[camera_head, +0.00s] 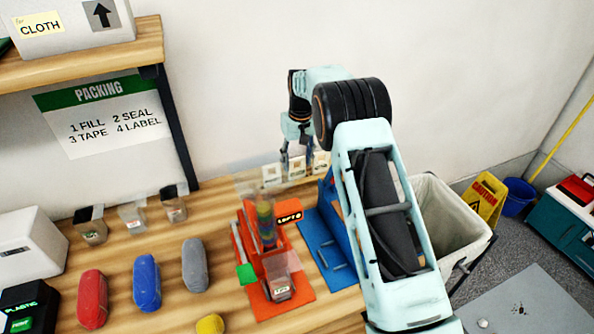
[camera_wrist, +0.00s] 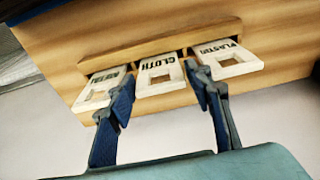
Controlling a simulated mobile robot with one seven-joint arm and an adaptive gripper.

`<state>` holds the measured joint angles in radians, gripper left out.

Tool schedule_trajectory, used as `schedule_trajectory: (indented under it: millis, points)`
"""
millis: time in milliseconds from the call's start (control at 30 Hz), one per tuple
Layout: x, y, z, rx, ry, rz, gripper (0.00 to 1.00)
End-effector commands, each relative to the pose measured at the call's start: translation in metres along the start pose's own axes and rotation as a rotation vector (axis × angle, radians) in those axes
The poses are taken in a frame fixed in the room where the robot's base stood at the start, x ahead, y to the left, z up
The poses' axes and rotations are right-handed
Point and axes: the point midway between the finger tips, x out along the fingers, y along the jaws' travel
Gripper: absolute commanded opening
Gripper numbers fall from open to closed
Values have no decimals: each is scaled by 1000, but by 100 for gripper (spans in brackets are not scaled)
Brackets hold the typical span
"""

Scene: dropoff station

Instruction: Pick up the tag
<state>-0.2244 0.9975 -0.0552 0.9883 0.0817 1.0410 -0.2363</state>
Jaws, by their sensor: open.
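Three pale tags with square holes sit in a row in a wooden holder (camera_wrist: 160,47). The middle one, the CLOTH tag (camera_wrist: 160,66), also shows in the head view (camera_head: 296,170). The PLASTIC tag (camera_wrist: 228,57) is to its right in the wrist view. The left tag (camera_wrist: 97,92) has a label partly hidden by a finger. My gripper (camera_wrist: 160,80) is open, with one blue-padded finger on each side of the CLOTH tag. I cannot tell whether the fingers touch it. In the head view, my gripper (camera_head: 297,160) points down at the row near the wall.
A blue stand (camera_head: 322,240) and an orange fixture (camera_head: 262,255) with a coloured stack stand in front of the tags. Red (camera_head: 92,298), blue (camera_head: 146,283) and grey (camera_head: 195,265) objects lie to the left. A white-lined bin (camera_head: 445,225) is at the right.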

Motion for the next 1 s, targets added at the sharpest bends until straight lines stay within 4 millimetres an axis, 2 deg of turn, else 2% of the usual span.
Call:
schedule_trajectory:
  millis: [133, 267, 433, 633, 867, 1000]
  points:
    - [18, 0, -1, -1, -1, 0, 46]
    - [23, 0, -2, -1, 2, 1, 46]
    - [24, 0, -1, 0, 2, 1, 46]
    - [24, 0, -1, 0, 2, 1, 25]
    - [23, 0, -1, 0, 2, 1, 25]
    - [12, 0, -3, 0, 4, 1, 25]
